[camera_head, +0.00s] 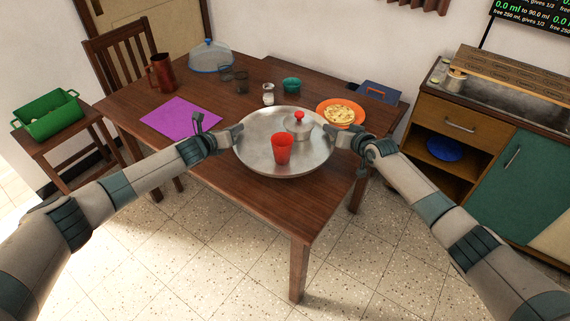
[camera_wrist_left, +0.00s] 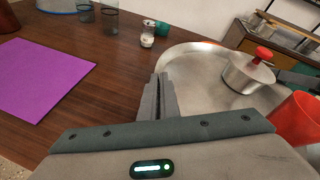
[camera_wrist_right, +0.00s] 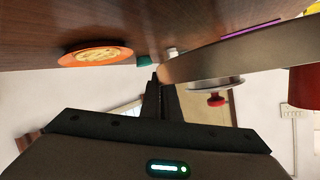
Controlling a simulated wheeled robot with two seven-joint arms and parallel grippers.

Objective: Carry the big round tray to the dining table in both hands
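The big round steel tray (camera_head: 262,165) is over the near right part of the dining table (camera_head: 150,100); I cannot tell if it touches the top. On it stand a red tumbler (camera_head: 281,149) and a lidded steel pot (camera_head: 299,128) with a red knob; both also show in the left wrist view. My left gripper (camera_head: 238,132) is at the tray's left rim, its fingers close together on it (camera_wrist_left: 160,98). My right gripper (camera_head: 333,133) is at the right rim, its fingers close together on the tray's edge (camera_wrist_right: 160,82). The fingertips are partly hidden.
A purple mat (camera_head: 181,117), brown pitcher (camera_head: 161,73), glass dome (camera_head: 210,57), glasses, white shaker (camera_head: 268,94), teal bowl (camera_head: 291,85) and orange plate of food (camera_head: 340,112) share the table. A green crate (camera_head: 47,115) is left, a cabinet (camera_head: 500,140) right. The front floor is clear.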

